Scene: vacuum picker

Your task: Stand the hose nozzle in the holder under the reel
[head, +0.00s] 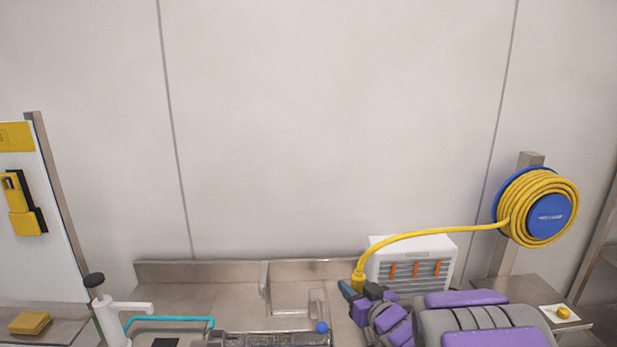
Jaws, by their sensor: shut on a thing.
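The hose reel (548,215) is blue with coiled yellow hose, on a metal post at the right. Its yellow hose (430,234) runs left through the air to a yellow end piece (358,281), which points down at my gripper (359,291). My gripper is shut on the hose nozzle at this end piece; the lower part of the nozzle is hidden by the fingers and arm. Below the reel, a small white plate with a yellow round piece (562,313) lies on a metal ledge; I cannot tell whether this is the holder.
A white louvered box (413,265) with orange strips stands just behind my gripper. A metal counter (240,290) with a recess runs along the wall. At left are a white pump bottle (108,312), a teal tube (170,319) and a yellow sponge-like block (30,323).

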